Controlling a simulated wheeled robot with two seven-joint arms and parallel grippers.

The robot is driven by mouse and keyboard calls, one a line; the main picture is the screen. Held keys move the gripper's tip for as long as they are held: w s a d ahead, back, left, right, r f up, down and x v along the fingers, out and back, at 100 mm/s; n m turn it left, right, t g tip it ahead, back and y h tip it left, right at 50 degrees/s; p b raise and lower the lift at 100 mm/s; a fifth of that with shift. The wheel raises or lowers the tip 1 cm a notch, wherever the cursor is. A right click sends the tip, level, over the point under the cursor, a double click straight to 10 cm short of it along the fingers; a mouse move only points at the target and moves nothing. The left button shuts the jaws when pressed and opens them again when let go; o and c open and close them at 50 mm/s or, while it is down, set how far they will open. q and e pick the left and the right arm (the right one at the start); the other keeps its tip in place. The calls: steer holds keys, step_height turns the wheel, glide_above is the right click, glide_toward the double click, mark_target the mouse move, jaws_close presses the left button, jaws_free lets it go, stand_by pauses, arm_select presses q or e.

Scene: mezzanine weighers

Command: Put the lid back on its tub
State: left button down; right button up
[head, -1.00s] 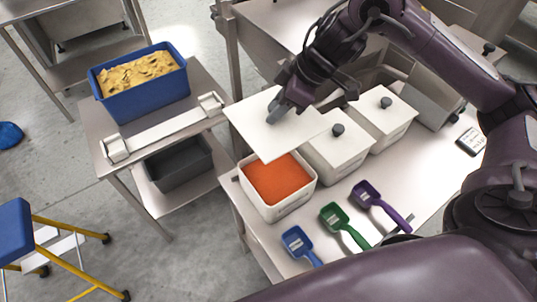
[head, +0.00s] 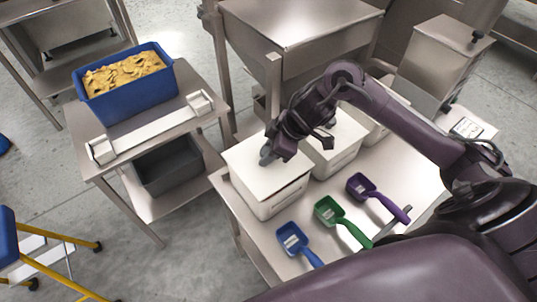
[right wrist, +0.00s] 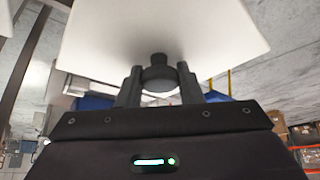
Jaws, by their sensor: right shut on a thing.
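The white square lid (head: 265,165) lies over the top of the nearest white tub (head: 272,203), whose orange contents are now hidden. In the head view the lid looks level and about in line with the tub's rim; I cannot tell whether it is fully seated. My right gripper (head: 268,155) is shut on the lid's dark knob. In the right wrist view the knob (right wrist: 158,72) sits between the two fingers, with the pale lid (right wrist: 165,30) beyond it. My left gripper is not in view.
Other white lidded tubs (head: 335,160) stand behind in a row. Blue (head: 292,238), green (head: 328,210) and purple (head: 362,186) scoops lie on the steel table in front. A blue crate of yellow chips (head: 130,85) stands on the left bench. A blue and yellow step stool is at lower left.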

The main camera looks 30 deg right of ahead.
steer(key=shift+f, duration=0.85)
steer(key=shift+f, duration=0.15)
steer(key=o, duration=1)
steer(key=shift+r, duration=0.25)
steer(key=b+v, duration=0.1)
steer(key=v, duration=1.1)
steer(key=shift+f, duration=0.1)
